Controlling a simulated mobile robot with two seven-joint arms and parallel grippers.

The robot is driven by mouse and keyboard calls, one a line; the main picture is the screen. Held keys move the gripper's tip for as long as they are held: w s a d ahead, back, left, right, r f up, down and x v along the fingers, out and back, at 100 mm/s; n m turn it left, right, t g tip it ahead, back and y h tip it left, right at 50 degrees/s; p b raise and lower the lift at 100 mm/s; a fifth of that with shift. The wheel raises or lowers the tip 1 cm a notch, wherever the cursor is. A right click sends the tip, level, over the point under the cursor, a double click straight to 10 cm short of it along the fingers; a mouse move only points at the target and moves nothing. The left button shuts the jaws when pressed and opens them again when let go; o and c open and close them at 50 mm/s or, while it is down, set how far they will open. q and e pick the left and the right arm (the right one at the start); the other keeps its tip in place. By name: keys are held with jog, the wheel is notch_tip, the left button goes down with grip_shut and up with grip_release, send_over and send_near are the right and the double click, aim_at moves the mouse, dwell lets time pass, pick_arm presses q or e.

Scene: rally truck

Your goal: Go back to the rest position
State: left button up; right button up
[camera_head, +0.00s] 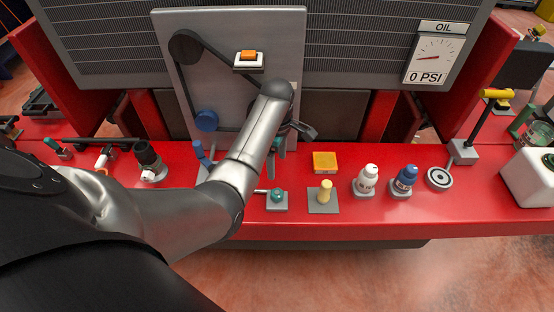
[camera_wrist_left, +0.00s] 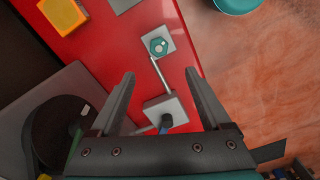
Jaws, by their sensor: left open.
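My left arm reaches in from the left in the camera_head view and bends over the red counter (camera_head: 330,222). My left gripper (camera_head: 292,142) hangs in front of the grey panel, above the counter, partly hidden by my own arm. In the left wrist view my left gripper (camera_wrist_left: 160,74) is open, with its two dark fingers apart and nothing held between them. Beyond the fingers are a grey base with a teal knob (camera_wrist_left: 158,45) and a thin rod. A second grey block (camera_wrist_left: 165,112) with a blue part shows between the fingers. My right gripper is not in view.
An oil gauge (camera_head: 433,55) is upper right.

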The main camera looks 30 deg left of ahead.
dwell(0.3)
pick_arm(q)
jog(key=s+d+f+m+t+y, duration=0.1)
jog(key=s+d+f+m+t, duration=0.2)
jog(key=s+m, duration=0.85)
jog(key=s+d+r+m+h, duration=0.1)
jog(key=s+d+r+m, duration=0.25)
jog(key=s+m, duration=0.2)
jog(key=s+d+r+m, duration=0.2)
jog(key=s+d+m, duration=0.3)
jog(key=s, duration=0.2)
notch_tip(320, 180, down, 32)
jog(key=r+b, duration=0.1)
jog(key=b, duration=1.1)
jog(key=s+a+f+g+b, duration=0.1)
jog(key=s+f+b, duration=0.4)
jog(key=f, duration=0.9)
jog(key=s+a+f+g+b, duration=0.1)
jog(key=s+a+f+b, duration=0.1)
jog(key=s+f+b, duration=0.4)
jog(key=s+f, duration=0.5)
jog(key=f, duration=0.2)
jog(key=shift+s+f+b, duration=0.3)
jog(key=shift+s+f, duration=0.1)
